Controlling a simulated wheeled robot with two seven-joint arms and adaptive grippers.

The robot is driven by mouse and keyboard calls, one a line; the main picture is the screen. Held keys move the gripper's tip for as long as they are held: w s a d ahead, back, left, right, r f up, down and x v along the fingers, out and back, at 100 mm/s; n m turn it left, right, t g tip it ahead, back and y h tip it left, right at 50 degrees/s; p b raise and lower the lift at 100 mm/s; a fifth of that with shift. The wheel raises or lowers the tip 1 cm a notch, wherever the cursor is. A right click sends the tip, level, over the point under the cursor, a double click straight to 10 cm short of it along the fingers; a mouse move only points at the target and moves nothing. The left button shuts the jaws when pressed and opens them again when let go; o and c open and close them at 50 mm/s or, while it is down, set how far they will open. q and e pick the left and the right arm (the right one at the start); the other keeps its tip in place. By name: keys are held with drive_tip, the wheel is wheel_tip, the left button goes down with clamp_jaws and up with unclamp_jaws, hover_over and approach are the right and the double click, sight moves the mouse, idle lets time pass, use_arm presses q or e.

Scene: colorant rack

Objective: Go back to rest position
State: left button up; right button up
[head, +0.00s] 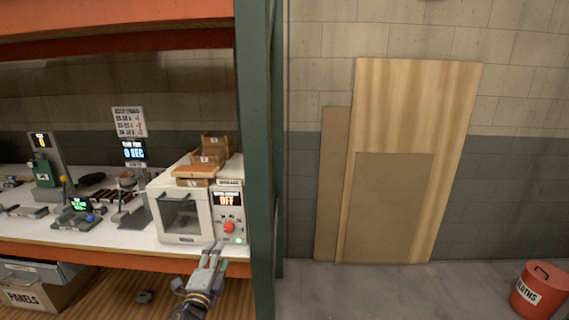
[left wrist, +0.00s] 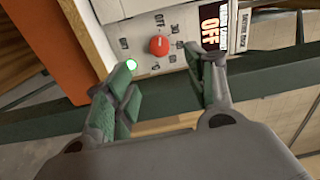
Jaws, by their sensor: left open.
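My left gripper (head: 212,256) is in front of the lower right of a white oven-like box (head: 185,225) on the rack shelf. In the left wrist view its fingers (left wrist: 168,82) are spread apart with nothing between them. Beyond the fingertips is the box's control panel, with a red knob (left wrist: 159,45), a green light and a display reading OFF (left wrist: 210,28). The knob also shows in the head view (head: 228,226). The fingers look apart from the knob. My right gripper is not in view.
A green rack post (head: 264,150) stands right of the box. Small wooden trays (head: 208,155) sit on the box. Devices and tools fill the shelf to the left. Wooden boards (head: 412,110) lean on the wall. A red bin (head: 539,290) stands on the floor at right.

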use_arm(q)
drive_tip(key=s+a+f+n+g, duration=0.15)
drive_tip(key=f+n, duration=0.25)
drive_tip(key=f, duration=0.9)
drive_tip(key=w+a+f+n+g, duration=0.1)
drive_tip(key=a+f+n+g, duration=0.2)
drive_tip(key=f, duration=0.9)
drive_tip(key=s+a+f+n+g, duration=0.25)
drive_tip(key=s+f, duration=0.25)
drive_tip(key=f, duration=0.5)
drive_tip(key=s+a+f+n+g, duration=0.1)
drive_tip(key=s+f+n+g, duration=0.3)
drive_tip(key=f, duration=0.6)
drive_tip(key=s+a+f+g+y, duration=0.1)
drive_tip(key=s+f, duration=0.8)
drive_tip(key=s, duration=0.2)
drive_tip(key=s+a+f+g, duration=0.1)
drive_tip(key=s+a+f, duration=0.1)
drive_tip(key=s+f, duration=0.75)
drive_tip(key=s+d+f+n+g, duration=0.1)
drive_tip(key=s+f+g, duration=0.1)
drive_tip(key=s, duration=0.9)
drive_tip(key=s+d+f+g, duration=0.1)
drive_tip(key=s+f+g, duration=0.1)
drive_tip(key=s, duration=1)
drive_tip(key=shift+s+f+n, duration=0.15)
drive_tip(key=shift+f+n, duration=0.2)
drive_tip(key=shift+f, duration=0.45)
drive_tip(key=shift+d, duration=0.1)
